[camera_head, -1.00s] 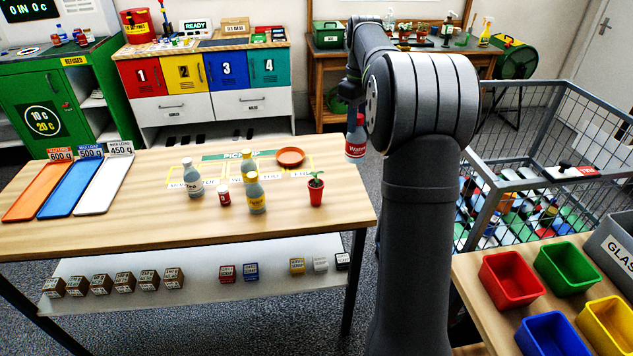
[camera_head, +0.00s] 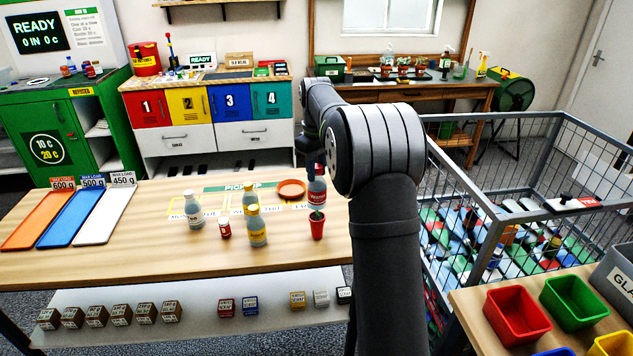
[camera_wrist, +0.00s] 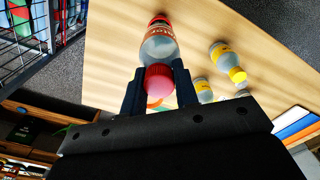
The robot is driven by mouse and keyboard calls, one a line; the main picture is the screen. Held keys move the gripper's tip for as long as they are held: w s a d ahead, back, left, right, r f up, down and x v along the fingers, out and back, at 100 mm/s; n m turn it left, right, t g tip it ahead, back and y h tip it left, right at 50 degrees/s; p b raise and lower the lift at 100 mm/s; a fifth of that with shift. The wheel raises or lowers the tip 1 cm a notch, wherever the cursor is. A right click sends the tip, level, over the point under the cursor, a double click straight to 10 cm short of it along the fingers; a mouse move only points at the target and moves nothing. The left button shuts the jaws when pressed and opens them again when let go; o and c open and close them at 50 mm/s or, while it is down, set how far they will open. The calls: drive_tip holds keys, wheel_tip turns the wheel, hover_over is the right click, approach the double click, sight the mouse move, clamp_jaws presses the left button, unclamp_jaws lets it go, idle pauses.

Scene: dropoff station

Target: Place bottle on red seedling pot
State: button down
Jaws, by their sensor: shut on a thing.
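My gripper (camera_wrist: 157,72) is shut on a clear grey bottle (camera_wrist: 158,47) with a red cap and red label, holding it near the cap. In the head view the bottle (camera_head: 316,188) hangs upright at the table's right side; my arm partly hides the fingers. The red seedling pot (camera_head: 317,230) stands on the table near the right edge. Its small green seedling (camera_head: 317,214) overlaps the bottle's lower end in that view. I cannot tell whether the bottle is above or behind the pot, or touches it.
A terracotta saucer (camera_head: 291,195) lies left of the held bottle. Yellow-labelled bottles (camera_head: 256,232), a white-labelled bottle (camera_head: 193,212) and a small red-and-white jar (camera_head: 225,229) stand left of the pot. A wire cage (camera_head: 480,215) is beyond the table's right edge.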

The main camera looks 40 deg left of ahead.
sight(317, 179)
drive_tip(key=shift+f, duration=1.95)
drive_tip(key=c, duration=1.1)
unclamp_jaws()
drive_tip(key=shift+f, duration=0.1)
wheel_tip(317, 179, up, 12)
drive_tip(key=shift+r, duration=0.15)
wheel_tip(317, 179, down, 12)
drive_tip(key=shift+r, duration=1.9)
